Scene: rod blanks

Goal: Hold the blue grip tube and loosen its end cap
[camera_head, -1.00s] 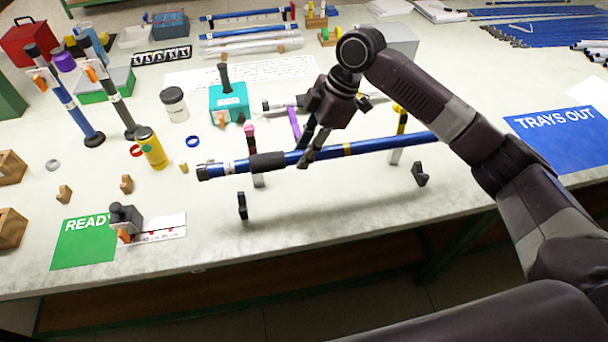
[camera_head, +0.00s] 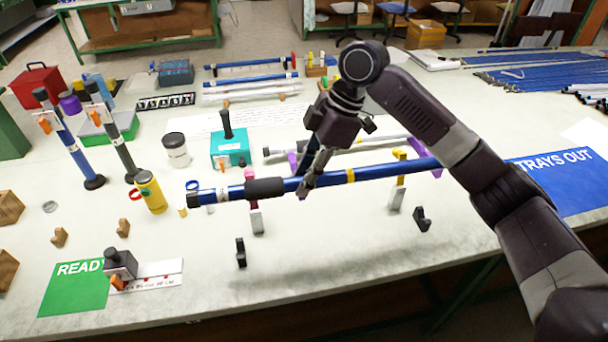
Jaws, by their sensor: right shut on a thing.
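The long blue grip tube (camera_head: 400,169) with a black grip sleeve (camera_head: 265,188) and a yellow band lies nearly level across the middle of the head view. Its left end carries a small dark end cap (camera_head: 193,193); whether the cap is loose is too small to tell. My right gripper (camera_head: 307,187) comes down from above and is shut on the tube just right of the sleeve. The tube passes over a pink-and-grey support (camera_head: 257,221) and a yellow-and-grey support (camera_head: 397,197); I cannot tell if it touches them. My left gripper is not in view.
Upright tubes (camera_head: 66,138) stand at the left.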

